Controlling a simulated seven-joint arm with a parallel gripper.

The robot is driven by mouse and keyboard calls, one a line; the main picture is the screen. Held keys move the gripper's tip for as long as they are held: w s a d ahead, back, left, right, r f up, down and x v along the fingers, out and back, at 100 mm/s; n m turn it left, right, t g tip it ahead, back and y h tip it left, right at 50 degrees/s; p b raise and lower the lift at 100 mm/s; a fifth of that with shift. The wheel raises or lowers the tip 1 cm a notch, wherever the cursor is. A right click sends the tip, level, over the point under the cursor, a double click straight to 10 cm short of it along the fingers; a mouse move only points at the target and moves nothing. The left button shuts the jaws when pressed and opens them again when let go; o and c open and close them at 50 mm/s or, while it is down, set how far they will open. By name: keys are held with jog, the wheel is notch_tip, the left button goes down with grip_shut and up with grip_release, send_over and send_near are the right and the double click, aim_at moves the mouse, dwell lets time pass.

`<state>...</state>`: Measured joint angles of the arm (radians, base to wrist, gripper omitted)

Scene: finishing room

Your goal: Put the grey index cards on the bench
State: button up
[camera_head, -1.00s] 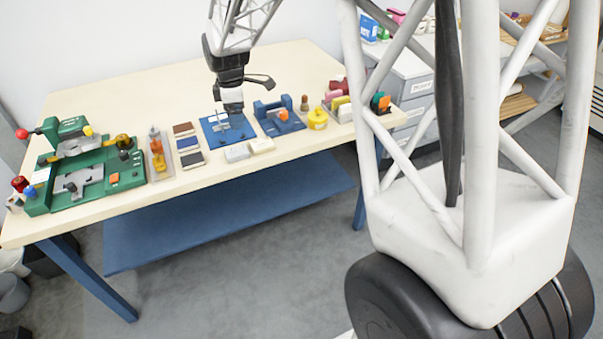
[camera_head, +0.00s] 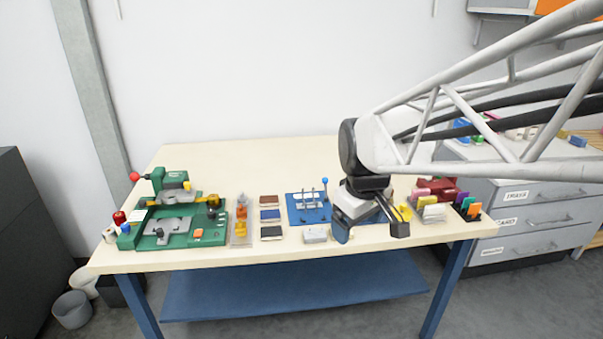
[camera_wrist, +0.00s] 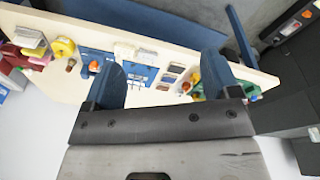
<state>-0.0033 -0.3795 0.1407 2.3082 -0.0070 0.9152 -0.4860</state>
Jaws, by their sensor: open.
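The cream-topped bench (camera_head: 250,165) stands ahead with tools and supplies along its front half. A pale grey flat stack (camera_head: 315,235) lies near its front edge; it may be the grey index cards, but I cannot tell for sure. A small holder with pale upright cards (camera_head: 433,213) stands near the right end. My gripper (camera_head: 371,230) is open and appears empty, in front of the bench's right half, covering things behind it. In the wrist view, my gripper's two blue fingers (camera_wrist: 162,62) are wide apart, with the bench beyond them.
A green machine (camera_head: 180,225) stands at the left. Coloured blocks (camera_head: 270,215) and a blue board (camera_head: 300,213) with upright pins lie mid-bench. A grey drawer cabinet (camera_head: 535,215) with labelled drawers stands at the right. The bench's rear is clear.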

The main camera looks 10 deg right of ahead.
jog(key=s+m, duration=0.5)
jog(key=s, duration=0.9)
jog(key=shift+s+d+f+m+t, duration=0.2)
jog(key=shift+s+f+m+t, duration=0.1)
jog(key=shift+f+m+t, duration=0.1)
